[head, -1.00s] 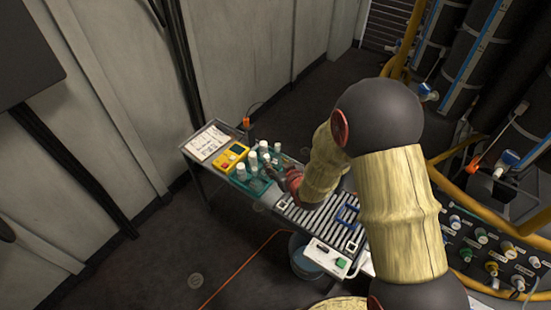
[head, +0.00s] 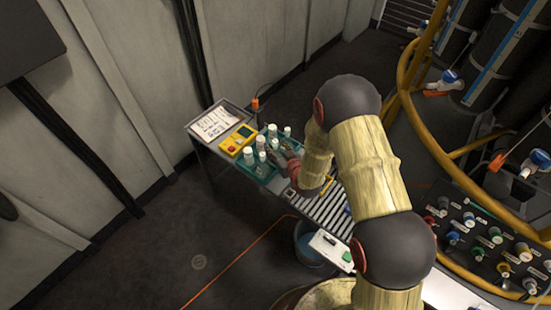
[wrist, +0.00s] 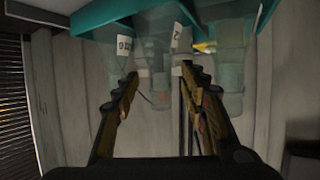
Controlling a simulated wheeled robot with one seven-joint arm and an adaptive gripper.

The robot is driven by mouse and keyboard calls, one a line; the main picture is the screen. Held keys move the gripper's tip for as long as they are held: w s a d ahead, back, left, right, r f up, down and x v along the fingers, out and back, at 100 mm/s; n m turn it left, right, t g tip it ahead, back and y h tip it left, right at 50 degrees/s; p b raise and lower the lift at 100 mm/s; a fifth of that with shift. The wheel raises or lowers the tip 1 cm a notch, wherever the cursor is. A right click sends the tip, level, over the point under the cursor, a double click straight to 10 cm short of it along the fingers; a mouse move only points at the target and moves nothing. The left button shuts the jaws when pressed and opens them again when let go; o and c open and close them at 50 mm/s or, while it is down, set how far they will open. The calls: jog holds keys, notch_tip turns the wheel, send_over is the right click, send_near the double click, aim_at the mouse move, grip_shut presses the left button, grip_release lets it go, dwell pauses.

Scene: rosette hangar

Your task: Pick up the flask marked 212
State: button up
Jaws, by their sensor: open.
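Several clear flasks with white caps (head: 249,153) stand in a teal tray (head: 262,180) on the bench. In the wrist view, they appear upside down below the teal tray (wrist: 95,18), as see-through bodies. One flask (wrist: 122,62) near the left finger bears a white label; another label shows right of it. Both are too blurred to read for certain, so I cannot tell which is 212. My gripper (wrist: 160,76) is open, its two fingers apart and pointing at the flasks, with no flask clearly held. In the head view my gripper (head: 284,158) is beside the tray's right side, partly hidden.
A yellow device (head: 237,140) and a paper sheet (head: 214,123) lie on the bench left of the tray. A slatted rack (head: 322,210) lies right of it. A blue bucket (head: 308,244) stands below, and a yellow rail (head: 405,90) curves at right.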

jog(key=shift+w+a+f, duration=0.15)
jog(key=shift+w+a, duration=0.1)
jog(key=shift+w, duration=0.25)
jog(key=shift+c, duration=0.4)
grip_shut()
